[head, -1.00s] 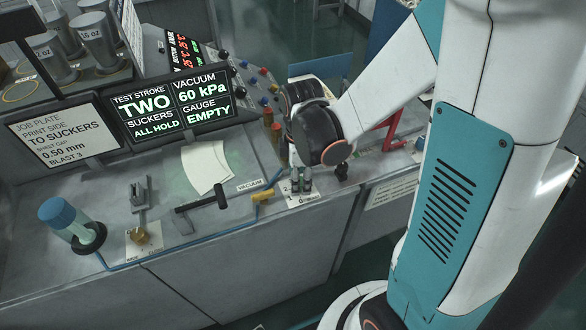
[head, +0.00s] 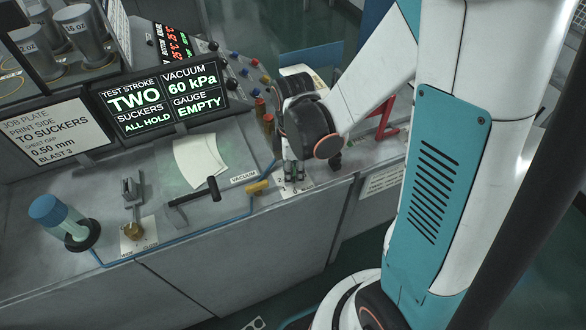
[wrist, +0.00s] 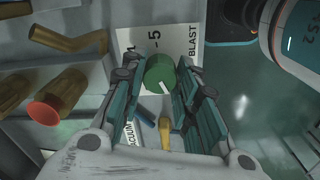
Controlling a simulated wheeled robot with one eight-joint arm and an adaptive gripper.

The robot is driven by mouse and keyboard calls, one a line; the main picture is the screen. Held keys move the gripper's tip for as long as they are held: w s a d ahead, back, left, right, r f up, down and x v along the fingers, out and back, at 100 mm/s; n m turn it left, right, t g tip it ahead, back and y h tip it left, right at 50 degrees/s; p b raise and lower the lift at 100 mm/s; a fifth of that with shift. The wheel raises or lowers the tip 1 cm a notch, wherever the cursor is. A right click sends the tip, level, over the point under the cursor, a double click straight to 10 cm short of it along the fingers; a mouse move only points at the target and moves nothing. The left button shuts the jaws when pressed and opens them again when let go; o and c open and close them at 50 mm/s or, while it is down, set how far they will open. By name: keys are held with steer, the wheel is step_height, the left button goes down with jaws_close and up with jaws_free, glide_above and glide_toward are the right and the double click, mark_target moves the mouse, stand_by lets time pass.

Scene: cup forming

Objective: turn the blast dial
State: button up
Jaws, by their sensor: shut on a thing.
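The blast dial (wrist: 160,72) is a green round knob with a white pointer line, on a white label plate marked BLAST and 5 in the wrist view. My gripper (wrist: 163,80) has one teal finger on each side of the knob and is shut on it. The pointer line slants toward the lower right in that view. In the head view my gripper (head: 293,172) reaches down to the white plate at the counter's front edge, and the dial is hidden there. A job plate (head: 58,131) reads "BLAST 3".
A yellow-handled vacuum lever (head: 257,187) and a black T-handle (head: 195,195) are left of my gripper. Brass fittings (wrist: 60,95) lie close by on the left in the wrist view. A red bracket (head: 386,122) stands to the right. White sheets (head: 202,160) lie on the counter.

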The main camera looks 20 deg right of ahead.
steer(key=m+b, duration=0.1)
steer(key=m, duration=0.4)
steer(key=m+b, duration=0.1)
steer(key=m, duration=0.3)
steer(key=shift+m, duration=0.3)
steer(key=m+b, duration=0.1)
steer(key=m, duration=0.4)
steer(key=shift+m+b, duration=0.45)
steer(key=shift+m, duration=2.05)
steer(key=o, duration=1.1)
steer(key=shift+c, duration=0.2)
